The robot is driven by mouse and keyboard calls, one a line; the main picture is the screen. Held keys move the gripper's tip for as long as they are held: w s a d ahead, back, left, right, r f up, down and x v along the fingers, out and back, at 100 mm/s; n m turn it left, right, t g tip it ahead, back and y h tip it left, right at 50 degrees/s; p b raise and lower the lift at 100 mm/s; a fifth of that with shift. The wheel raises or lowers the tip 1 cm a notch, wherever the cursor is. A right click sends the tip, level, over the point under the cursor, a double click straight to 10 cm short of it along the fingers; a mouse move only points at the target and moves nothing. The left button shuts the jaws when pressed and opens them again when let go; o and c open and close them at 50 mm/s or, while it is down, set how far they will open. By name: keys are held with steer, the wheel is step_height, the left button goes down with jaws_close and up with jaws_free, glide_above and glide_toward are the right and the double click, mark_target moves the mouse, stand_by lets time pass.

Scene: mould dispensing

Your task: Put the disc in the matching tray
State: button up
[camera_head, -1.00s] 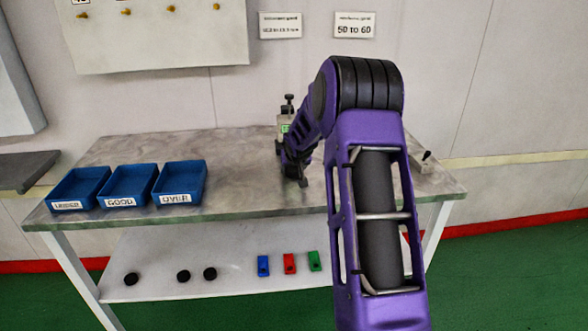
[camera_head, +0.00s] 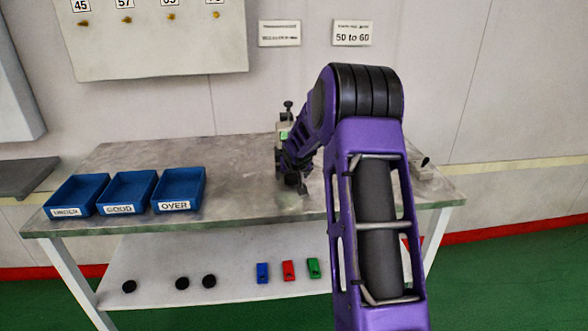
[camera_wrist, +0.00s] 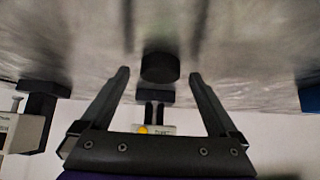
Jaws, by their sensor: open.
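A black disc (camera_wrist: 160,67) stands on the worktop in the wrist view. My gripper (camera_wrist: 159,76) is open, with one finger on each side of the disc and a gap to both. Three blue trays stand at the left of the table: UNDER (camera_head: 66,212), GOOD (camera_head: 119,209) and OVER (camera_head: 173,206). In the head view my forearm reaches over the table, and the gripper end is small and dark beside the gauge. A gauge with a green display (camera_head: 284,135) stands behind it.
A wall sign (camera_head: 353,33) reads "50 to 60". The lower shelf (camera_head: 225,279) carries three black discs (camera_head: 182,283) and blue (camera_head: 262,273), red (camera_head: 288,271) and green (camera_head: 314,268) blocks. A small device (camera_head: 422,167) sits at the table's right. The worktop (camera_head: 235,165) between trays and gauge is clear.

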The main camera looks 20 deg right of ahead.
steer(key=p+v, duration=0.2)
steer(key=v, duration=1.5)
steer(key=shift+s, duration=0.1)
